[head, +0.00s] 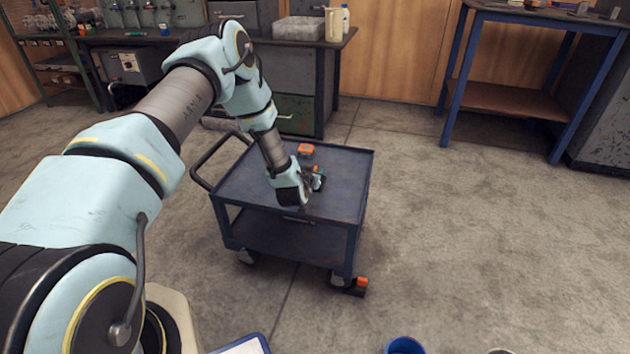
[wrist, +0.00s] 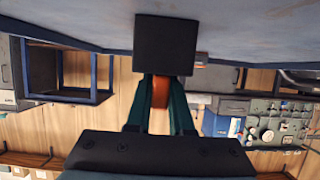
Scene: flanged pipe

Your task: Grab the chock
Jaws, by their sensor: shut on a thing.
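My gripper (head: 318,179) is over the blue cart (head: 345,185), near the middle of its top. It is shut on a chock, a dark block with an orange grip. In the wrist view the green fingers of my gripper (wrist: 160,92) close on the orange grip, and the dark block of the chock (wrist: 166,45) sits beyond them. In the head view the held chock is mostly hidden by my gripper. I cannot tell whether it touches the cart top. A second dark and orange chock (head: 357,288) is on the floor by the cart's front right wheel.
A small orange object (head: 306,150) lies on the cart top behind my gripper. A workbench (head: 300,48) with a grey bin (head: 299,29) is at the back. A blue-legged table (head: 535,60) is at the back right. A blue round container (head: 405,346) shows at the bottom. The floor right of the cart is clear.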

